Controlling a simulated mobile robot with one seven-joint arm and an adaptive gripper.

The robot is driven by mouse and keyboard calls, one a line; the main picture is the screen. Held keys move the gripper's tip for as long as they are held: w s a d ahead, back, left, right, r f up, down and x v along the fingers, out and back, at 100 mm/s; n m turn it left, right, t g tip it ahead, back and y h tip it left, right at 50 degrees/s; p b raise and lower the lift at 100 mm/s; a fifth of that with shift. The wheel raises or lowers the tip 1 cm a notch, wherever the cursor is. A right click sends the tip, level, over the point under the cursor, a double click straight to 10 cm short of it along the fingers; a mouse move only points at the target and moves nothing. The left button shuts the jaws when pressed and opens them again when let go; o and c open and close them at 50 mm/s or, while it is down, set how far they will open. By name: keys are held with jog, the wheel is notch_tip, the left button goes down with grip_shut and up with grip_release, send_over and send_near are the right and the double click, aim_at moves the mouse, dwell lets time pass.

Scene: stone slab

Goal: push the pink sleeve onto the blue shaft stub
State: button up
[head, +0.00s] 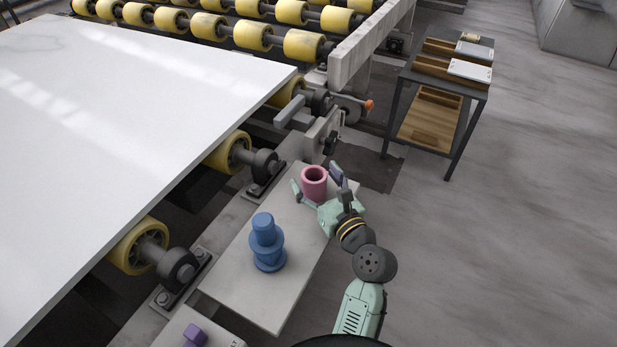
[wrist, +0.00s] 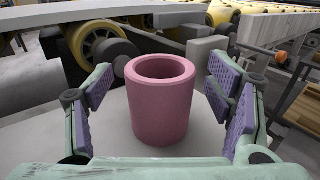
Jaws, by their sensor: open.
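The pink sleeve (head: 314,184) is a hollow cylinder standing upright at the far end of a grey plate. In the wrist view the sleeve (wrist: 160,107) stands between my open fingers, with a gap on each side and its bore showing from above. My gripper (head: 320,183) is open around the sleeve, low over the plate; its purple finger pads (wrist: 162,100) show on both sides in the wrist view. The blue shaft stub (head: 266,236) stands upright on the plate, nearer the camera, with a stepped body, a wide collar and a narrower top. It is bare.
The grey plate (head: 290,297) is clear between sleeve and stub. A large white slab (head: 110,110) on yellow rollers (head: 140,246) lies left. A purple block (head: 195,335) sits at the bottom edge. A dark cart (head: 439,84) with trays stands at the back right.

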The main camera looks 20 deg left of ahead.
jog(key=shift+w+a, duration=0.15)
jog(key=shift+w, duration=0.05)
jog(key=c, duration=1.3)
